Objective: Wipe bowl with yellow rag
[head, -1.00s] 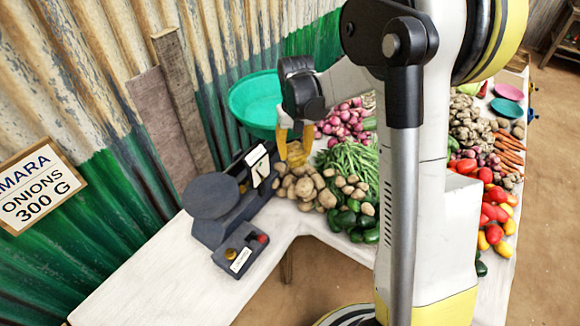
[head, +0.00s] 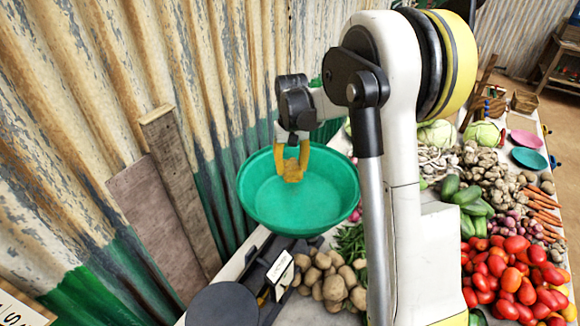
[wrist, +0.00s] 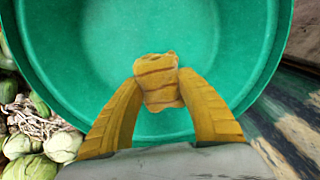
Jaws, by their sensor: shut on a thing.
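The bowl (head: 265,205) is a wide green basin behind the scale, by the corrugated wall. It fills most of the wrist view (wrist: 75,60), open side facing the camera. The yellow rag (head: 292,172) is a small crumpled bundle; it also shows in the wrist view (wrist: 157,82). My gripper (head: 291,163) has yellow fingers shut on the rag. In the wrist view my gripper (wrist: 158,95) holds the rag between its fingertips, in front of the bowl's inside. I cannot tell whether the rag touches the bowl.
A dark scale (head: 262,280) stands in front of the bowl. Potatoes (head: 330,278) lie beside it. Tomatoes (head: 510,275) and other vegetables cover the table at right. Wooden planks (head: 175,180) lean on the corrugated wall (head: 80,110). Cabbages (wrist: 30,165) show at lower left in the wrist view.

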